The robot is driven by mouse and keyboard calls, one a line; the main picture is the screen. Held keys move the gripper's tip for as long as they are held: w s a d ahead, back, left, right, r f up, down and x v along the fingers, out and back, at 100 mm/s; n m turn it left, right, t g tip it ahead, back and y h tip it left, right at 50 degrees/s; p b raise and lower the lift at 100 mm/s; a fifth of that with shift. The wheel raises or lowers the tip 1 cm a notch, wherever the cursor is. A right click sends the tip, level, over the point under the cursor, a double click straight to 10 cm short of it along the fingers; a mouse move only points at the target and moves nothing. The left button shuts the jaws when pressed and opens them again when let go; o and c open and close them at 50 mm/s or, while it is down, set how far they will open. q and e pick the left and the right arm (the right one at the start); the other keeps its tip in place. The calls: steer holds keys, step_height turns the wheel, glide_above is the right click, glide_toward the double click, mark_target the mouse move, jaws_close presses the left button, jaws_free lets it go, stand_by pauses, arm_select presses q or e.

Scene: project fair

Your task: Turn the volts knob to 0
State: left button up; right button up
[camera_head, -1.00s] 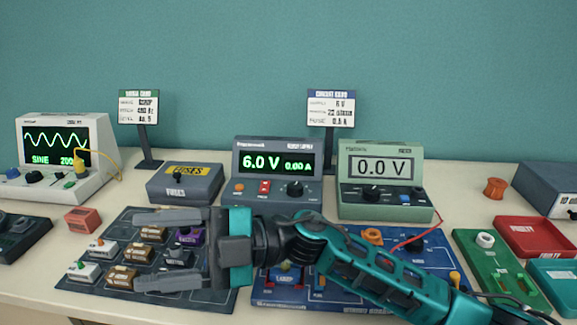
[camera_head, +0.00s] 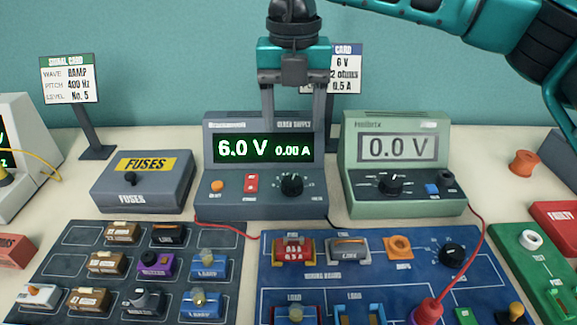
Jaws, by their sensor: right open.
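The power supply (camera_head: 226,205) is a dark grey box with a sloped front, behind the boards. Its green display reads 6.0 V and 0.00 A. Its black round knob (camera_head: 291,185) sits at the right of the lower panel, with a small light pointer mark; I take it as the volts knob, its label being too small to read. My left gripper is out of view.
A red switch (camera_head: 251,183) and an orange socket (camera_head: 217,186) are left of the knob. A green meter (camera_head: 355,208) reading 0.0 V stands close on the right, a fuses box (camera_head: 140,195) on the left. A blue board (camera_head: 375,265) with a red lead lies in front.

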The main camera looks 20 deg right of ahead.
mark_target(292, 180)
step_height(292, 180, down, 12)
steer(key=shift+s+f, duration=0.1)
steer(key=shift+s, duration=0.05)
steer(key=shift+c, duration=0.3)
steer(key=c, duration=1)
